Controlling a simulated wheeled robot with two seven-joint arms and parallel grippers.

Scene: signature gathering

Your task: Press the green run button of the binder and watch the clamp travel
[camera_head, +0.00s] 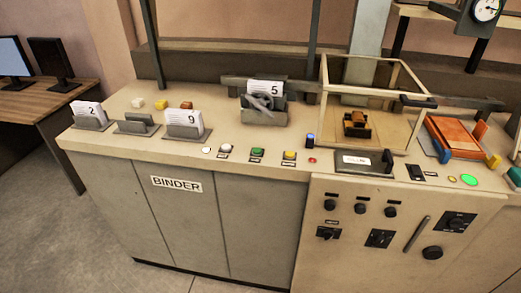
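The binder is a beige machine with a sign reading BINDER (177,184) on its front. A green button (257,152) sits on the top's front edge between a white button (226,149) and a yellow button (289,155); their labels are too small to read. A bright green round disc (468,180) lies at the right front. An orange-brown block in a dark holder (356,125) stands inside a clear-sided frame (325,92); I cannot tell whether this is the clamp. Neither of my grippers is in view.
Cards numbered 2 (88,110), 9 (184,122) and 5 (265,88) stand in grey holders; one holder (136,123) is empty. An orange tray (457,137) is at right. Knobs cover the lower right panel. A desk with a monitor (15,56) stands at left.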

